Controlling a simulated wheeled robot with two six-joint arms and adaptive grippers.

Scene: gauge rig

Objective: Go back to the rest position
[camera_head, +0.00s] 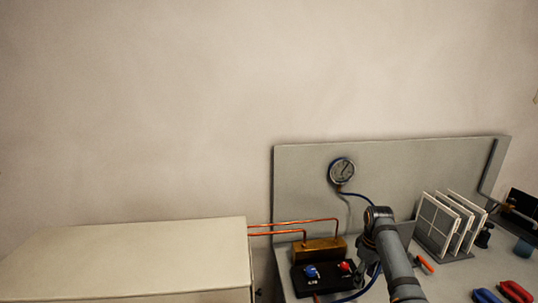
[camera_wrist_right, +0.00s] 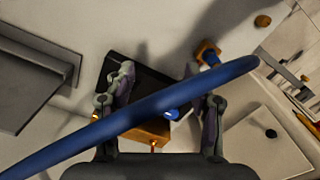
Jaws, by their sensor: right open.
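My right arm comes up from the bottom of the head view, and its gripper end (camera_head: 372,243) is over the bench beside the black valve block (camera_head: 322,280). In the right wrist view the two fingers of my right gripper (camera_wrist_right: 168,88) stand apart, open. A blue hose (camera_wrist_right: 165,108) crosses the view in front of the fingers; I cannot tell whether it touches them. The brass block (camera_wrist_right: 148,133) and a blue knob (camera_wrist_right: 172,114) show between and beyond the fingers. My left gripper is in neither view.
A round gauge (camera_head: 342,171) with a blue hose is on the grey back panel (camera_head: 420,160). Copper pipes (camera_head: 290,223) join the brass manifold (camera_head: 320,247) to a pale cabinet (camera_head: 130,255). White framed panels (camera_head: 436,222) stand in a rack at right. Red (camera_head: 516,292) and blue (camera_head: 486,296) handles lie front right.

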